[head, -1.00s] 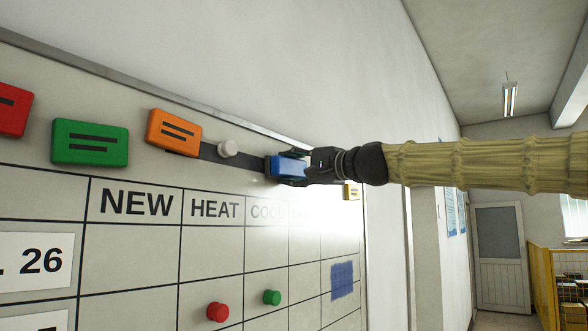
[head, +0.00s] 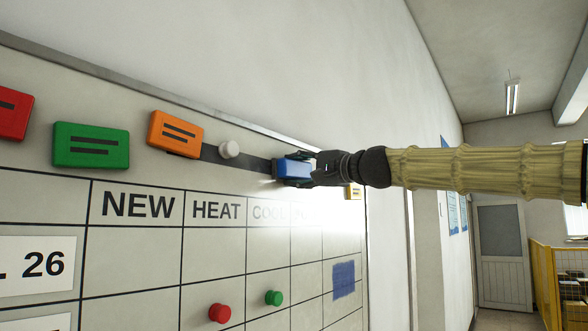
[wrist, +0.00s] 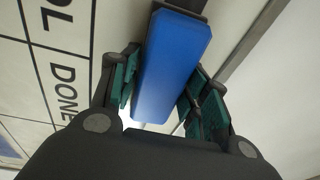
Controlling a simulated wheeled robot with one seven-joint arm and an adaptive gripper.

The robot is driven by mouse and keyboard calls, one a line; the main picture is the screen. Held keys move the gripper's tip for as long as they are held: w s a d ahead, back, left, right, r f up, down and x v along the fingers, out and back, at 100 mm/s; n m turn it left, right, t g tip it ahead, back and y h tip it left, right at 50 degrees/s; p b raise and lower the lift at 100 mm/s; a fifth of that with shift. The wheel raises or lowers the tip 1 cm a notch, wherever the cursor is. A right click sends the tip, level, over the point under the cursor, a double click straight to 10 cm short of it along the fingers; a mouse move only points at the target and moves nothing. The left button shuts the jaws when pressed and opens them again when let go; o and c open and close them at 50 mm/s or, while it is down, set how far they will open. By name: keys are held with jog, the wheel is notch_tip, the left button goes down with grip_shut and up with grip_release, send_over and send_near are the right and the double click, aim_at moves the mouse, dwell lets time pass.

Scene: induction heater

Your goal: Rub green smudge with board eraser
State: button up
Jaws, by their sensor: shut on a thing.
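My gripper (head: 308,168) is shut on a blue block (head: 292,169), seemingly the board eraser, near the top edge of the whiteboard (head: 140,262). In the wrist view the blue block (wrist: 172,65) lies between the two green-padded fingers of my gripper (wrist: 165,92). A dark strip shows behind the block; I cannot tell whether they touch. A blue smudge (head: 344,279) is on the grid at lower right. I see no green smudge in these views.
Red (head: 219,313) and green (head: 273,298) magnets are on the grid. Glare washes out some headings.

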jog(key=shift+w+d+p, duration=0.45)
jog(key=shift+w+d, duration=0.3)
jog(key=shift+w, duration=0.35)
jog(key=shift+w+d+p, duration=0.4)
jog(key=shift+w+d, duration=0.35)
jog(key=shift+w, duration=0.35)
jog(key=shift+w, duration=0.1)
jog(key=w+d+p, duration=0.1)
jog(key=w+d, duration=0.1)
jog(key=shift+w+d, duration=0.1)
jog(key=shift+w, duration=0.3)
jog(key=shift+s, duration=0.1)
